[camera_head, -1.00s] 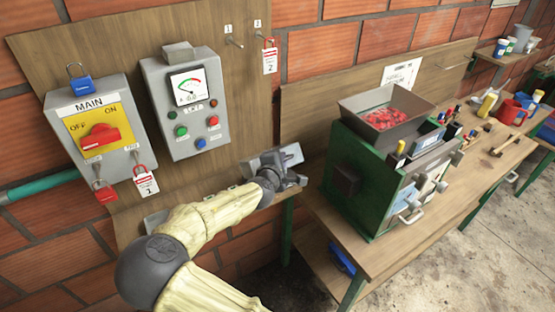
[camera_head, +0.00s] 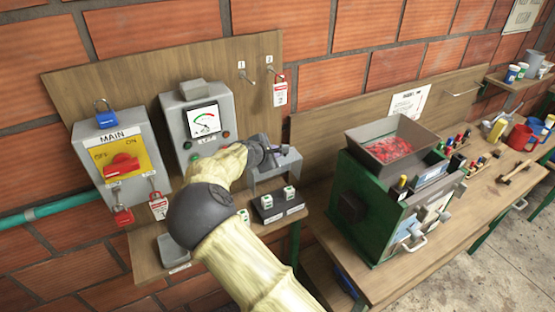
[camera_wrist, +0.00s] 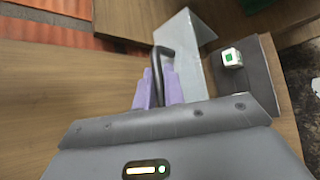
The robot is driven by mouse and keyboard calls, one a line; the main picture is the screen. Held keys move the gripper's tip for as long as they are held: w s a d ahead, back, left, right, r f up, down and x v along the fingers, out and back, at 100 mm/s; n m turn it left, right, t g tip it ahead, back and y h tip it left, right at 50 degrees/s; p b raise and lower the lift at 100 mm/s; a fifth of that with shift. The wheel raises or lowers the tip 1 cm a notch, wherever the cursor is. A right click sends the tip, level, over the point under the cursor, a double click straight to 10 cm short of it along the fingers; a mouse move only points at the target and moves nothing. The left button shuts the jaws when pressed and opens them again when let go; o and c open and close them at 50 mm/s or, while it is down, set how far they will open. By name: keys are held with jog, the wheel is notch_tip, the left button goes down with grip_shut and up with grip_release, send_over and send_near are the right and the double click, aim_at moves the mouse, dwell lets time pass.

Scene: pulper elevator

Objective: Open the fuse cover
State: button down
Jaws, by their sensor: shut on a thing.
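The fuse cover (camera_head: 284,166) is a light grey bent plate at the right end of the small wooden shelf below the wall panel. It also shows in the wrist view (camera_wrist: 190,45), with a dark bar handle (camera_wrist: 166,53). My gripper (camera_head: 272,152) is at the cover's top, with purple fingers (camera_wrist: 158,88) shut on the handle. White and green fuses (camera_head: 267,201) sit on a dark base (camera_head: 283,214) in front of the cover, exposed to view. One fuse shows in the wrist view (camera_wrist: 232,57). How the cover is attached is hidden.
A MAIN switch box (camera_head: 122,160) and a meter box (camera_head: 201,117) hang on the panel at left. A small grey tray (camera_head: 172,249) is on the shelf. A green machine (camera_head: 390,200) stands on the workbench at right. My arm blocks part of the shelf.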

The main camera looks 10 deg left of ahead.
jog(key=shift+w+a+r, duration=0.2)
jog(key=shift+w+a, duration=0.1)
jog(key=shift+w, duration=0.35)
jog(key=c, duration=1.8)
grip_release()
jog(key=shift+o, duration=0.2)
jog(key=shift+a, duration=0.1)
jog(key=shift+s+a, duration=0.1)
jog(key=shift+s, duration=0.05)
jog(key=b+v, duration=0.6)
jog(key=v, duration=1.1)
